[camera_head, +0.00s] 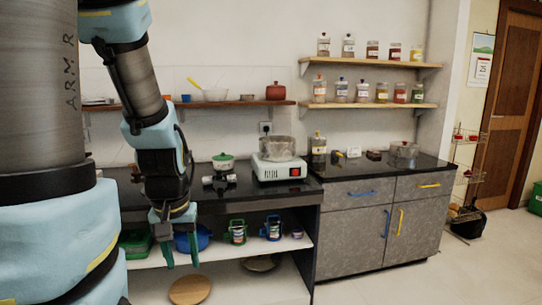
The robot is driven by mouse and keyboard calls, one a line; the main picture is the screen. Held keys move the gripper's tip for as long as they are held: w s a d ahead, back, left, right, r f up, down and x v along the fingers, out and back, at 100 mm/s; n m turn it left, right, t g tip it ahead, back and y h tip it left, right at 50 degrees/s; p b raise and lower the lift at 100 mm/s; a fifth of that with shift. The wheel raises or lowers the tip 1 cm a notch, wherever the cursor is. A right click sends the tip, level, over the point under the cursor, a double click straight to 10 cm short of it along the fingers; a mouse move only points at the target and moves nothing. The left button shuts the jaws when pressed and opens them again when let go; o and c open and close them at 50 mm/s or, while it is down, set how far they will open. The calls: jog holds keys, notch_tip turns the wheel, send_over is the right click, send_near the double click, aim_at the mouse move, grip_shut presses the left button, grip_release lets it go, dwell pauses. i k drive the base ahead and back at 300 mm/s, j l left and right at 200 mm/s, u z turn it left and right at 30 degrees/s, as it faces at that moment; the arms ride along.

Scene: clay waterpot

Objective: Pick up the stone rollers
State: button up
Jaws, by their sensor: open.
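The stone rollers appear to be the small dark and pale cylindrical piece (219,182) lying on the black countertop (262,194), left of the white wet grinder (283,172). They are small in view, so detail is hard to tell. My gripper (181,257) hangs pointing down in front of the lower shelf, left of and lower in the picture than the rollers. Its two green fingers are apart with nothing between them. It is clear of the rollers.
A green-lidded pot (223,163) stands just behind the rollers. The grinder's steel drum (277,148) rises to their right. Green and blue items stand on the white lower shelf (225,252). A wooden shelf (240,103) hangs above.

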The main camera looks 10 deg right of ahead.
aim_at(208, 181)
jog(key=i+l+u, duration=0.1)
jog(key=u, duration=0.4)
jog(key=i+l+u, duration=0.2)
jog(key=u, duration=0.25)
jog(key=i+l+u, duration=0.1)
jog(key=l, duration=0.25)
jog(key=i+l, duration=0.2)
jog(key=l, duration=0.15)
jog(key=i+l+u, duration=0.15)
jog(key=l, duration=0.2)
jog(key=i+l, duration=0.1)
jog(key=l, duration=0.25)
jog(key=i+l+u, duration=0.15)
jog(key=l, duration=0.25)
jog(key=i+l+u, duration=0.1)
jog(key=l, duration=0.25)
